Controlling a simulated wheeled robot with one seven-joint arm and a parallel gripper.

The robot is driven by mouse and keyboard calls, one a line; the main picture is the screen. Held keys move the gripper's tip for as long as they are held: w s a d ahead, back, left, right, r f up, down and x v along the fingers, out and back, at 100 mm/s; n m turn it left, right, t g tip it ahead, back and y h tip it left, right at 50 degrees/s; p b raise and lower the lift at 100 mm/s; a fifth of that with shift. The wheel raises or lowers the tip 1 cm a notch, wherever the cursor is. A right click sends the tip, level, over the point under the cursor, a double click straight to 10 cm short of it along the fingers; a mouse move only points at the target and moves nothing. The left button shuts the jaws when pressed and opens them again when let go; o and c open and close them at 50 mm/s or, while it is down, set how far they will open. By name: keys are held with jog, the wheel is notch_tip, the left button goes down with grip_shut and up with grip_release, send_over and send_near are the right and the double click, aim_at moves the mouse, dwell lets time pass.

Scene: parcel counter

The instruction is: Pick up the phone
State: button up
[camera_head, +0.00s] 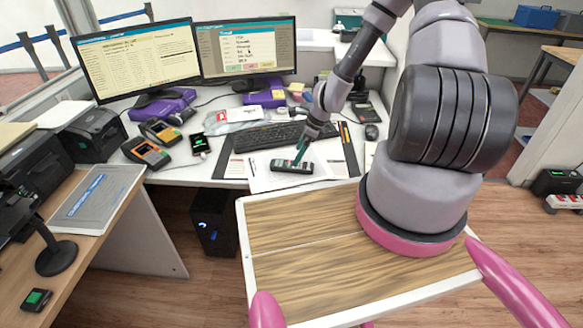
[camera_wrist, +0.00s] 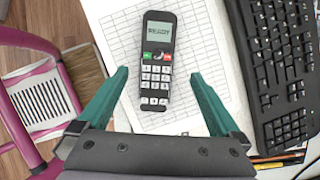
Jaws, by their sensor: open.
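The phone (camera_head: 292,166) is a dark handset with a small screen and light keys, lying on a printed sheet at the desk's front edge. In the wrist view the phone (camera_wrist: 157,60) lies face up, its screen reading READY, its top pointing away from my gripper. My gripper (camera_head: 300,150) has green fingers and hangs over the phone, pointing down. In the wrist view my gripper (camera_wrist: 160,75) is open and empty, with one finger on each side of the phone's lower part. I see gaps on both sides; the exact height above it is unclear.
A black keyboard (camera_head: 268,136) lies close behind the phone; it is right of it in the wrist view (camera_wrist: 285,75). Pens lie near the keyboard's end. Card terminals (camera_head: 147,152) and a lit handheld device (camera_head: 200,144) stand to the left. Two monitors (camera_head: 245,47) stand behind.

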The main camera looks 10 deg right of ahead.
aim_at(292, 167)
jog(key=x, duration=0.5)
jog(key=shift+s+f, duration=0.1)
jog(key=shift+s, duration=0.2)
jog(key=shift+c, duration=0.3)
grip_shut()
